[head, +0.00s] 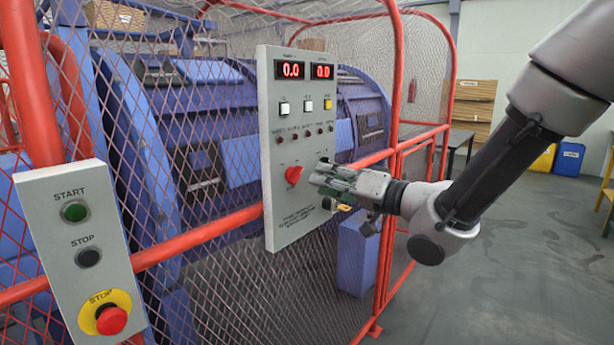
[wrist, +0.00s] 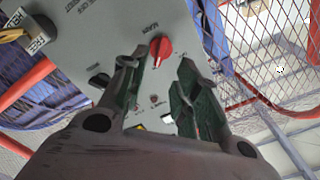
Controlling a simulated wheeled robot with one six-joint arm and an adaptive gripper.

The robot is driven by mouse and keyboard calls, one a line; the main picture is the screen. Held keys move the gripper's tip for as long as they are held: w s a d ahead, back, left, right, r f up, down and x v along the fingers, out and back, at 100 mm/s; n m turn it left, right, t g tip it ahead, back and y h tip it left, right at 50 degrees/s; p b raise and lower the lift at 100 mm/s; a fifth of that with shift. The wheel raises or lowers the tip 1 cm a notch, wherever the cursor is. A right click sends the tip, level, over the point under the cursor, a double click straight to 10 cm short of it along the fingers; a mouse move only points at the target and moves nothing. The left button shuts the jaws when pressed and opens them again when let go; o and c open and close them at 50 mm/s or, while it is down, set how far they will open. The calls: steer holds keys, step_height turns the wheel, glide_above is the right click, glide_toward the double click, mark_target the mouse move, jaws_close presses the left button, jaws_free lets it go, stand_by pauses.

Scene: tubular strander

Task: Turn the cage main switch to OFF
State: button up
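The cage main switch is a red rotary knob (head: 293,174) on the grey control panel (head: 285,225). In the wrist view the red knob (wrist: 160,50) shows just beyond and between my fingertips, with small lettering beside it. My gripper (head: 318,172) is right of the knob in the head view, close in front of the panel. In the wrist view my gripper (wrist: 158,66) has its two green-lined fingers spread apart with nothing between them. I see no contact with the knob. The knob's exact pointer setting is too small to read.
The panel has two red displays (head: 305,70) reading 0.0, several buttons and small lamps. A key-like item (head: 343,207) hangs below my gripper. Red rails and mesh (head: 210,235) surround the panel. A START/STOP box (head: 84,250) stands at left. Floor at right is clear.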

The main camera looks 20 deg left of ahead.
mark_target(301, 174)
steer(key=x, duration=0.6)
steer(key=shift+w+a, duration=0.15)
jaws_close()
